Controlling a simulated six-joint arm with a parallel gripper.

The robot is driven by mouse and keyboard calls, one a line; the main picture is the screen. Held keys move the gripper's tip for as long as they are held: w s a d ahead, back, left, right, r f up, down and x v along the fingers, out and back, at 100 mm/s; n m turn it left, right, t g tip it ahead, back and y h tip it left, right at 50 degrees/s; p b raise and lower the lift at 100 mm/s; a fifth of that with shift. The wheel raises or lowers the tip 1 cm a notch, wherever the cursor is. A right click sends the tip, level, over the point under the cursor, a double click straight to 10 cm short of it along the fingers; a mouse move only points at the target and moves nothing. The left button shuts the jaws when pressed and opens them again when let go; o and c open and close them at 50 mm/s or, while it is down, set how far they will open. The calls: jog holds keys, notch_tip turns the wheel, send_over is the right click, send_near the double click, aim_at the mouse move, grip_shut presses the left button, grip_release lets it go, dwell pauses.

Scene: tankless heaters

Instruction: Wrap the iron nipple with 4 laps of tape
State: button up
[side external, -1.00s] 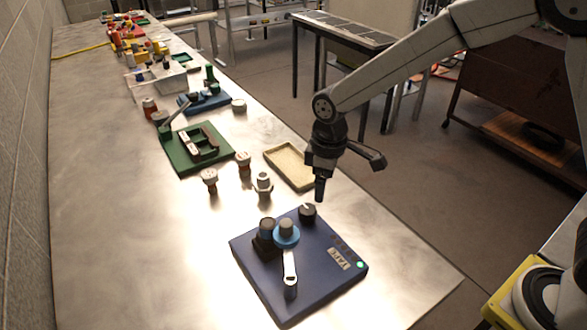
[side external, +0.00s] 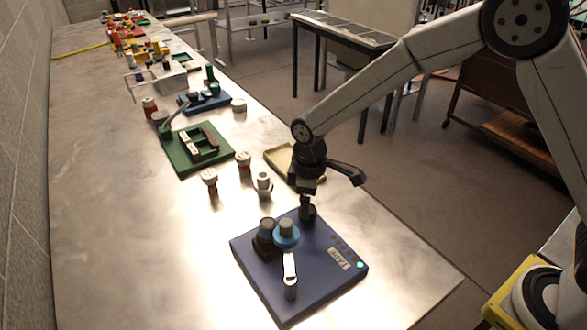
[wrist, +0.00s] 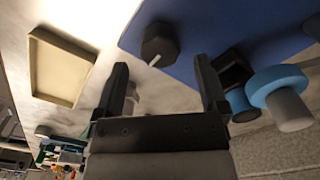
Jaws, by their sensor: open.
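The blue tape board (side external: 265,280) lies on the bench with a "TAPE" label and a small lit green lamp (side external: 360,265). On it a grey cylinder (side external: 287,225), perhaps the iron nipple, stands in a blue ring (side external: 286,238); the ring also shows in the wrist view (wrist: 275,82). A dark holder (side external: 263,243) with another grey cylinder is beside it. A crank-like arm (side external: 290,268) is in front. My gripper (side external: 307,200) is open above or around the dark knob (side external: 307,213). In the wrist view the knob (wrist: 158,42), with a white pointer mark, lies beyond my open fingertips (wrist: 163,75).
A beige tray (side external: 280,157) lies behind my gripper. Small fittings (side external: 263,185) (side external: 210,180) (side external: 243,162) stand near the board. A green fixture (side external: 185,165) and several more items line the bench further back. The bench's left side is clear.

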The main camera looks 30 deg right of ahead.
jog(key=shift+f, duration=1.8)
grip_shut()
jog(key=shift+m, duration=0.3)
